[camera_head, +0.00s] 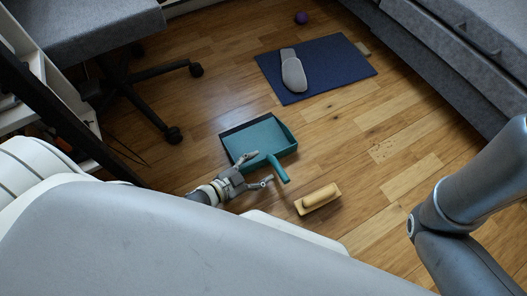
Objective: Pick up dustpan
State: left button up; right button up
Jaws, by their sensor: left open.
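A teal dustpan (259,137) lies on the wooden floor near the middle of the camera_head view. Its short handle (279,169) points toward the bottom right. My left gripper (260,169) is open at the near side of the dustpan. One finger overlaps the pan's near edge and the other is just below the handle. The handle lies close to the fingertips; I cannot tell whether they touch it. My right arm comes in at the right edge, and its gripper is out of view.
A wooden brush or block (318,199) lies just right of the gripper. A navy mat (332,62) with one grey slipper (293,71) and a purple ball (301,18) are farther back. An office chair (85,31) stands left, a grey sofa (450,60) right. Open floor lies between.

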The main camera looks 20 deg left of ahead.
pick_arm(q)
jog(key=b+x, duration=0.2)
jog(key=x, duration=0.1)
jog(key=shift+w+f+b, duration=0.1)
jog(key=shift+f+b, duration=0.2)
jog(key=shift+b, duration=0.05)
jog(key=shift+w+d+f+b, duration=0.1)
jog(key=shift+w+d+b, duration=0.2)
jog(key=shift+w, duration=0.35)
jog(key=shift+s, duration=0.1)
jog(key=c, duration=1.3)
